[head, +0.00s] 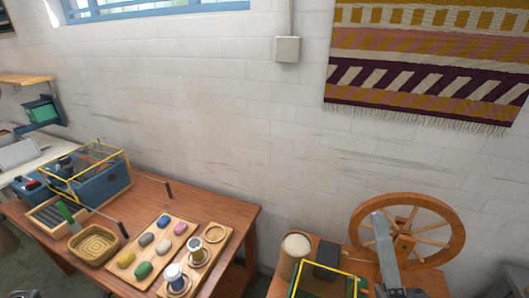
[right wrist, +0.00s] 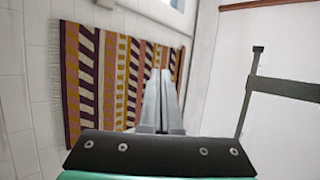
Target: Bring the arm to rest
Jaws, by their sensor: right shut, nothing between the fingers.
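My right gripper (head: 381,216) is at the lower right of the head view, in front of a wooden spinning wheel (head: 443,214). Its grey fingers point up toward the wall. In the right wrist view the fingers (right wrist: 160,74) are together, with nothing between them. They point toward the woven hanging (right wrist: 110,75) on the wall. Several coloured wool skeins (head: 145,240) lie on a wooden board on the left table, away from my right gripper.
The left table (head: 150,190) also holds a woven basket (head: 94,244), a blue crate with a yellow frame (head: 100,185) and spools (head: 197,246). A pale-topped container (head: 295,245) and a dark block (head: 327,256) stand left of my right gripper.

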